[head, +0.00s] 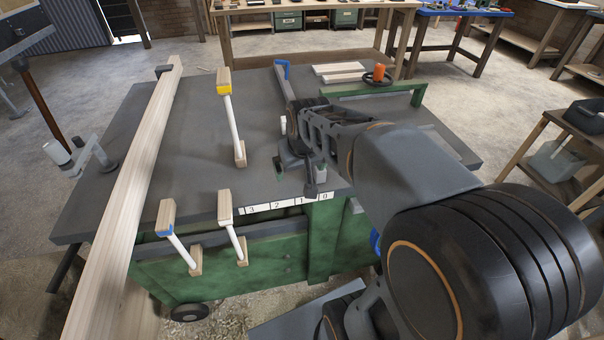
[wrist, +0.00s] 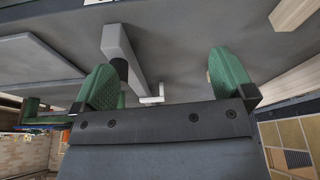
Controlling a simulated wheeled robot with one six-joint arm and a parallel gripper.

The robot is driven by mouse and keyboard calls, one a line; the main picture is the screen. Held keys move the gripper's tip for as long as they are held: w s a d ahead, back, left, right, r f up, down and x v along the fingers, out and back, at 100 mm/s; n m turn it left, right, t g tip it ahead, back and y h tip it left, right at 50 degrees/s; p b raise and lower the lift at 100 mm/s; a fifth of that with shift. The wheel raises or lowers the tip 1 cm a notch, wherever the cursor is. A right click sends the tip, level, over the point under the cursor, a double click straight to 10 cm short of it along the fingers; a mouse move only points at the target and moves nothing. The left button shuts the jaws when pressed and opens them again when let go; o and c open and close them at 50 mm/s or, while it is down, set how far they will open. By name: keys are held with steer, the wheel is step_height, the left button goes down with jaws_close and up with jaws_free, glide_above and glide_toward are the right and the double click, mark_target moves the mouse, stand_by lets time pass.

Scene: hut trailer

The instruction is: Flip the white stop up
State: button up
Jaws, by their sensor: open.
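My gripper (head: 302,172) is over the front part of the grey table top, open, its green fingertips apart. In the wrist view the open fingers (wrist: 165,85) have a small white piece (wrist: 152,98) and a grey bar (wrist: 117,42) between and beyond them. The white piece is apart from the fingers and partly hidden by the gripper body. In the head view a small white part (head: 283,124) shows beside my arm, mostly hidden. I cannot tell if both are the same part. A wooden-block stop with a pale band (head: 225,208) leans at the front edge, left of my gripper.
A blue-banded stop (head: 167,217) and a yellow-banded stop (head: 224,82) stand further left. A long plank (head: 140,150) lies along the left side. A numbered strip (head: 262,206) runs on the front edge. A green frame (head: 415,92) with an orange knob (head: 379,72) is at back right.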

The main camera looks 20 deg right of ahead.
steer(key=shift+s+a+f, duration=0.1)
steer(key=shift+s+f, duration=0.05)
steer(key=shift+s, duration=0.1)
